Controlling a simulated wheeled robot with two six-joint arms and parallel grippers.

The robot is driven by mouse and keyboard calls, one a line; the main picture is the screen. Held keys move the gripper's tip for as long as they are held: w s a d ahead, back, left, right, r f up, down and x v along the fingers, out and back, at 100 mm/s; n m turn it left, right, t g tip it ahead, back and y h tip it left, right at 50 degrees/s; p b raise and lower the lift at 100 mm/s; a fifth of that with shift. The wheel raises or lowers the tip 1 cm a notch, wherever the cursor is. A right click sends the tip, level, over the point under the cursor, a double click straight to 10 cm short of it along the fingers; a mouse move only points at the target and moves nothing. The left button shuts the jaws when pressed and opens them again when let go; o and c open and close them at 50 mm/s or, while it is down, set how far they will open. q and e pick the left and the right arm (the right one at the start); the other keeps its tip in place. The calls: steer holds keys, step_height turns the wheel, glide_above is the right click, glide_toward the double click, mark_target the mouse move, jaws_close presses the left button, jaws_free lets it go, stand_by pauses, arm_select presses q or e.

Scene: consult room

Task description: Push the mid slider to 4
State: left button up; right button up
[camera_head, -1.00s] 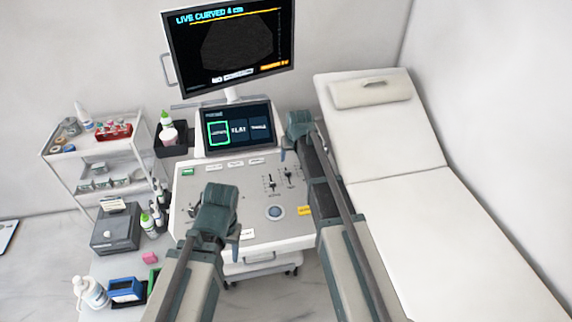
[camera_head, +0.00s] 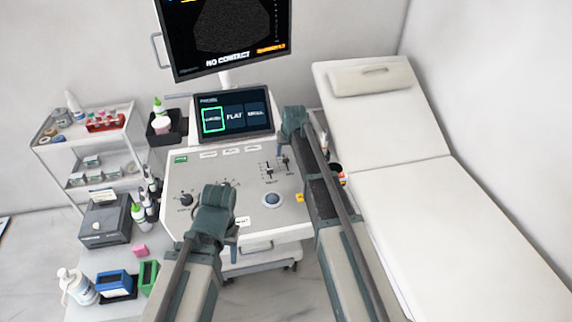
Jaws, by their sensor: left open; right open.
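The grey console (camera_head: 185,215) has two slider knobs in view in the head view: one dark knob (camera_head: 268,171) left of another (camera_head: 286,161). Their printed labels are too small to read, so I cannot tell which is the mid slider or its setting. My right gripper (camera_head: 286,140) is over the console's right edge, just beyond and right of the sliders, open and apparently empty. It may hide part of the panel. My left gripper (camera_head: 230,222) is over the console's front part, left of and nearer than the sliders, open and apparently empty.
A round trackball (camera_head: 272,199) lies in front of the sliders, and a dark rotary knob (camera_head: 186,199) is at the left. A touch screen (camera_head: 233,114) stands behind the panel. A white exam bed (camera_head: 400,175) is at the right; a trolley (camera_head: 95,150) is at the left.

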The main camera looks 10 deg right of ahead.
mark_target(286, 158)
steer(key=b+x, duration=0.3)
steer(key=x, duration=0.2)
steer(key=shift+f+b, duration=0.1)
steer(key=shift+b, duration=0.25)
jaws_close()
stand_by(1.1)
